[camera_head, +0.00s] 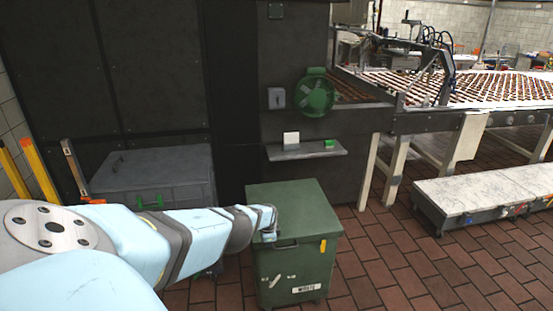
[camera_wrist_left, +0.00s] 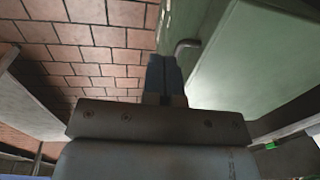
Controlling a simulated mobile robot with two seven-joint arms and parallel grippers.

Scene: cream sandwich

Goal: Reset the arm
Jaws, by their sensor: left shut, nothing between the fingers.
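My left arm reaches in from the left in the head view, and its gripper (camera_head: 268,236) is at the left side of a green bin (camera_head: 296,207). In the left wrist view my left gripper (camera_wrist_left: 165,62) is shut, its two dark fingers together with nothing between them. The green bin (camera_wrist_left: 235,70) fills the right of that view, with a metal handle (camera_wrist_left: 187,44) near the fingertips. I cannot tell whether the fingers touch the bin. The bin's lid is closed in the head view. My right gripper is not in view.
A grey lidded container (camera_head: 155,175) stands behind my arm. A shelf (camera_head: 306,151) juts from the dark machine above the bin. A conveyor (camera_head: 440,88) with rows of small items is at the back right. A low white bench (camera_head: 485,191) stands right. Brick floor (camera_head: 400,265) is clear right of the bin.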

